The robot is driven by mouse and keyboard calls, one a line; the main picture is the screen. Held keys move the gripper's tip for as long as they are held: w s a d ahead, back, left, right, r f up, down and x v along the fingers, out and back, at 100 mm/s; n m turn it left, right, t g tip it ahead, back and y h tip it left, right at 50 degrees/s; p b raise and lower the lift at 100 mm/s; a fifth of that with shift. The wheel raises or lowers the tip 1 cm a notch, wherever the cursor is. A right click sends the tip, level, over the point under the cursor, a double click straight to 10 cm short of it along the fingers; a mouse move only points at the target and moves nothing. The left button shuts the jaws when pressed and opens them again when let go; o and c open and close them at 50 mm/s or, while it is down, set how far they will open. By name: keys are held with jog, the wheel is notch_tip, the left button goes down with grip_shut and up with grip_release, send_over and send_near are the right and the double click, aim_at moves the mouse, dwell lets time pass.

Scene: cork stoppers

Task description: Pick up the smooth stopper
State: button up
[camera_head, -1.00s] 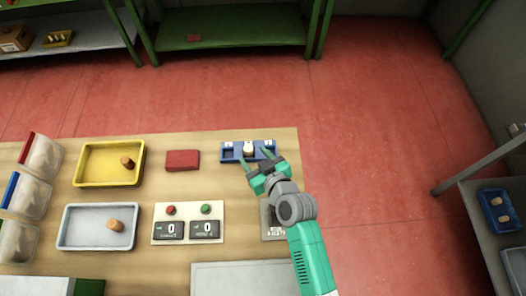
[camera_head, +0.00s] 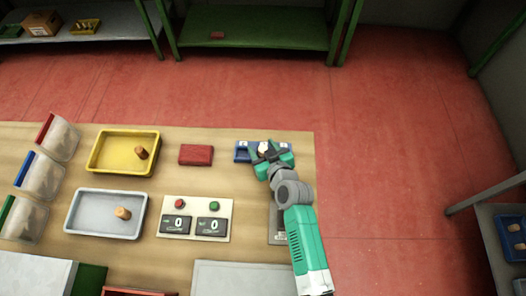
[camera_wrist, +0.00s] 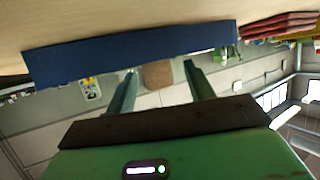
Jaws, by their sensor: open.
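A pale stopper (camera_head: 263,148) is in the middle of a blue holder (camera_head: 241,153) at the table's far right. The stopper also shows in the wrist view (camera_wrist: 158,74), beyond the blue holder's wall (camera_wrist: 130,53). My gripper (camera_head: 268,150) is open at the blue holder, with a finger on each side of the stopper. I cannot tell whether the fingers touch it. A brown stopper (camera_head: 141,153) stands in the yellow tray (camera_head: 97,151), and another stopper (camera_head: 123,213) stands in the grey tray (camera_head: 72,212). Surface texture is too small to tell.
Clear bins (camera_head: 42,176) line the left edge. Right of the table is open red floor (camera_head: 390,170).

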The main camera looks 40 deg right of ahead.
jog(key=c, duration=1)
jog(key=shift+r, duration=0.1)
